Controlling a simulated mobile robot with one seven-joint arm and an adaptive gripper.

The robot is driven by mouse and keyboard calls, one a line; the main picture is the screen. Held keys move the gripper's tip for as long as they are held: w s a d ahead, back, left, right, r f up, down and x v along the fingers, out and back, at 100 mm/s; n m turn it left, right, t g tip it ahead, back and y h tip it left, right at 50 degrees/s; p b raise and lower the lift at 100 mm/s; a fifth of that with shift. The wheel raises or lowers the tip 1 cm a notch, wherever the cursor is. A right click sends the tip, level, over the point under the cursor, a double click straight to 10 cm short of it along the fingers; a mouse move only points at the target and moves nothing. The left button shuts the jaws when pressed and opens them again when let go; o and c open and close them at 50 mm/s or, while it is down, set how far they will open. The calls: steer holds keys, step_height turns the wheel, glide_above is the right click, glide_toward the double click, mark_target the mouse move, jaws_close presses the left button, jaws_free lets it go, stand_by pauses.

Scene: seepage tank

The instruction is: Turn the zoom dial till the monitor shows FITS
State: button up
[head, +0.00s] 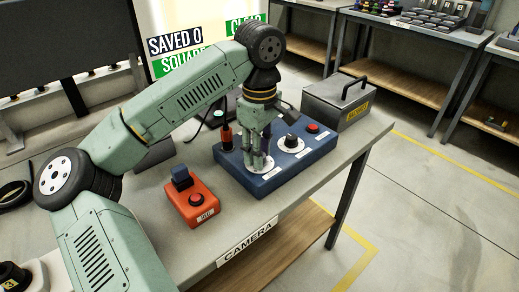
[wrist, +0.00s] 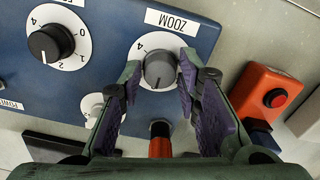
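The zoom dial (wrist: 159,69) is a dark grey knob on a white numbered disc, under a ZOOM label on the blue control box (head: 230,157). A 4 shows on the disc at the knob's upper left. My gripper (wrist: 160,70) is open, with one finger on each side of the knob. The right finger is very close to it and a gap shows at the left; I cannot tell if either touches. In the head view my gripper (head: 259,163) points down over the box's left disc. The monitor (head: 175,48) shows SAVED 0, SQUARE and CLEAR; my arm hides part of it.
A second numbered dial (head: 291,142) and a red button (head: 312,128) are on the same box. A red-and-black upright piece (head: 227,137) stands close behind my gripper. An orange button box (head: 190,205) sits at the left front. A grey metal case (head: 335,103) stands behind right.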

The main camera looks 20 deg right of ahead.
jaws_close()
steer(key=shift+n+b, duration=0.35)
steer(key=shift+n, duration=0.05)
steer(key=shift+f+n+b, duration=0.1)
steer(key=shift+n+b, duration=0.35)
steer(key=shift+n, duration=0.25)
steer(key=n+b, duration=0.1)
steer(key=n, duration=0.2)
steer(key=shift+b, duration=0.35)
steer(key=n+b, duration=0.2)
steer(key=n, duration=0.4)
steer(key=shift+n, duration=0.3)
